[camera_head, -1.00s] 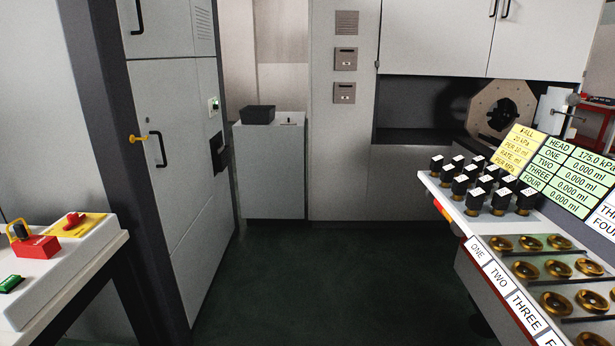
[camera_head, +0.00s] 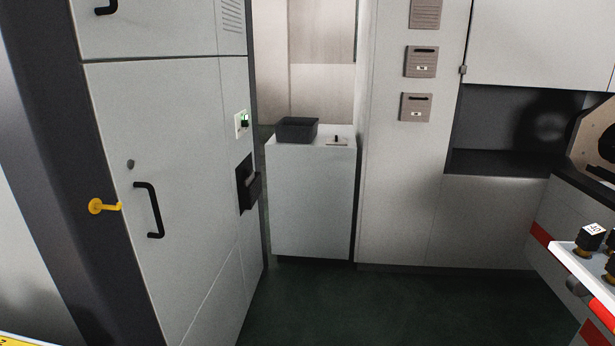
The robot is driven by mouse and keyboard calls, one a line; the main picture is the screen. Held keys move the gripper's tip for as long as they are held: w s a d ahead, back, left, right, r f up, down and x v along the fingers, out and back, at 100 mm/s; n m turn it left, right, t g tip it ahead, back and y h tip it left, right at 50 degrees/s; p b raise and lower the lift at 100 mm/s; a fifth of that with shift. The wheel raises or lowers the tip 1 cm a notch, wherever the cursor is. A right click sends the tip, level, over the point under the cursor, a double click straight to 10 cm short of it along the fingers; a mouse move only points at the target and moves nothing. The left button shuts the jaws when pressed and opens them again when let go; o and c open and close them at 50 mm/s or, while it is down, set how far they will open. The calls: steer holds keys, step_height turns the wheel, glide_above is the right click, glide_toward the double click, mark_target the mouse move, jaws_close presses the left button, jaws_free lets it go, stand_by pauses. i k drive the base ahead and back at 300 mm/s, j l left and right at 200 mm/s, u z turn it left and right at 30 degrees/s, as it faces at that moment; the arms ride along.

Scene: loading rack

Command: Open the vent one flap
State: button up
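Two small brown-grey plates are set in the pale wall panel right of centre: an upper one (camera_head: 421,62) and a lower one (camera_head: 416,108). Each has a dark slot and a small white label that is too small to read. A louvred plate (camera_head: 426,13) sits above them, cut by the top edge. I cannot tell which of these, if any, is the vent one flap. My gripper is not in view.
A white low cabinet (camera_head: 312,200) bears a black bin (camera_head: 297,130). A console (camera_head: 585,265) juts in at right. The dark green floor (camera_head: 390,305) between is clear.

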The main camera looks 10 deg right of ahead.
mark_target(415, 106)
steer(key=i+z, duration=0.25)
steer(key=i, duration=0.7)
steer(key=i+j+z, duration=0.25)
steer(key=i, duration=0.65)
steer(key=l, duration=0.1)
